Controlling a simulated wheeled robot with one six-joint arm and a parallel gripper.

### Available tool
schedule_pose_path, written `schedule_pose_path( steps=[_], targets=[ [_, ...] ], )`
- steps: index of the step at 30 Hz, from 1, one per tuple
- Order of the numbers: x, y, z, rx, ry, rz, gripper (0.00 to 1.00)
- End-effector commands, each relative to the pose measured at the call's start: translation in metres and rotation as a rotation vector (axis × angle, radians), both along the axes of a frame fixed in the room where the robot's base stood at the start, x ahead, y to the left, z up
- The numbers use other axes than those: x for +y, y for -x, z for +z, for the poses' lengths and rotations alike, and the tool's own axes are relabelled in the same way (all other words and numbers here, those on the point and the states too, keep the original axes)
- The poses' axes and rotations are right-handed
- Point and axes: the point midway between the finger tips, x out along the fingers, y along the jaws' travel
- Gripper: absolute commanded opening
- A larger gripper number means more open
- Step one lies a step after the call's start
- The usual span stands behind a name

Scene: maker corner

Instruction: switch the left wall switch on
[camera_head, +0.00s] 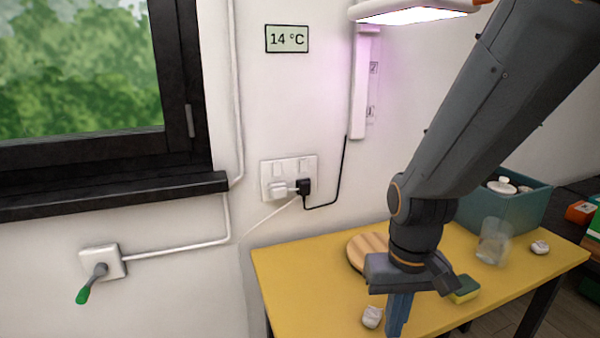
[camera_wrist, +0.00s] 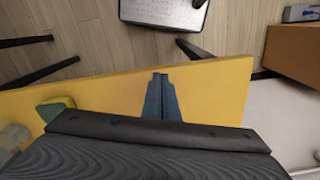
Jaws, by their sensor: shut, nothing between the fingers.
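A white wall plate (camera_head: 266,180) carries two rockers side by side, a left rocker (camera_head: 278,169) and a right rocker (camera_head: 305,165). I cannot tell their on or off positions at this size. A white plug (camera_head: 279,188) and a black plug (camera_head: 303,187) sit below them. Further left, a white wall box (camera_head: 115,254) has a lever with a green handle (camera_head: 84,294) tilted downward. My gripper (camera_head: 397,316) is shut and empty, pointing down over the yellow table, right of both wall fittings. Its blue fingers lie together in the wrist view (camera_wrist: 160,88).
The yellow table (camera_head: 290,280) holds a round wooden board (camera_head: 364,250), a sponge (camera_head: 466,289), a glass (camera_head: 492,242), crumpled white pieces and a teal bin (camera_head: 520,212). Black and white cables hang from the plugs.

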Motion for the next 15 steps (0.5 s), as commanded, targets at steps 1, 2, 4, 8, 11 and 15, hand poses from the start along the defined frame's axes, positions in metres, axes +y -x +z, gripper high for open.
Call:
schedule_pose_path(
  steps=[1,2,4,8,11,15],
  targets=[
    [0.000,0.000,0.000,0.000,0.000,0.000,0.00],
    [0.000,0.000,0.000,0.000,0.000,0.000,0.00],
    [0.000,0.000,0.000,0.000,0.000,0.000,0.00],
    [0.000,-0.001,0.000,-0.003,0.000,0.005,0.00],
    [0.003,-0.009,0.000,-0.036,0.000,0.050,0.00],
    [0.013,-0.042,0.000,-0.168,0.012,0.222,0.00]
  ],
)
